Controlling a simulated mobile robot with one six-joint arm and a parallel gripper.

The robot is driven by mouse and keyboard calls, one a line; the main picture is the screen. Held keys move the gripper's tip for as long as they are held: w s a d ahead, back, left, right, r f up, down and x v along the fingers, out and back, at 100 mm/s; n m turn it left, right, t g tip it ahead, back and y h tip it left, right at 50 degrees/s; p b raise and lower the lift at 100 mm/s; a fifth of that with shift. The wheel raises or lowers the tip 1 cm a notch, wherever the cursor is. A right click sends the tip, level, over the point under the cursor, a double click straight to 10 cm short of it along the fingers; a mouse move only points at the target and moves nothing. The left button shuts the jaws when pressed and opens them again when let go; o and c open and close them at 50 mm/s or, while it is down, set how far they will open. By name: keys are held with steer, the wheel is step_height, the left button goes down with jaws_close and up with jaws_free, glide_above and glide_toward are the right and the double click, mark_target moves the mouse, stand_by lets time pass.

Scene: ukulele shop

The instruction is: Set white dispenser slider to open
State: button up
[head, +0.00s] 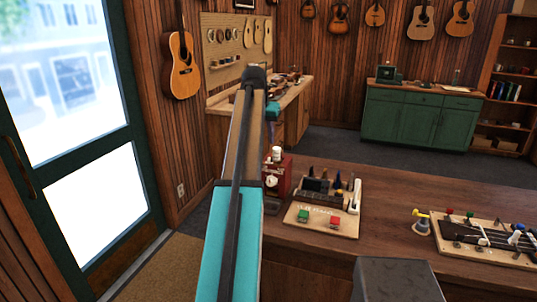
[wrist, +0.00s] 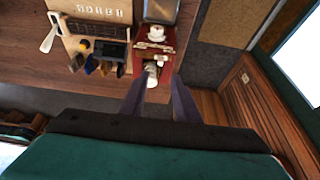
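A red dispenser box (head: 281,176) stands on the wooden counter, partly hidden behind my arm. It also shows in the wrist view (wrist: 169,42), with a pale round part on its face. A white piece (wrist: 152,70) sticks out at the box's near end in the wrist view; I take it for the slider, but cannot tell its setting. In the head view a white knob (head: 276,153) tops the box. My gripper (wrist: 158,92) is open and empty in the wrist view. Its left finger is close beside the white piece; contact cannot be told.
A board with green and red buttons (head: 320,229) and a white lever (head: 355,196) stands right of the box. A second board (head: 485,256) with a ukulele neck lies farther right. A glass door (head: 80,120) is at left.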

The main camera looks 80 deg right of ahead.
mark_target(269, 160)
steer(key=shift+p+x, duration=1.6)
steer(key=shift+x, duration=3.65)
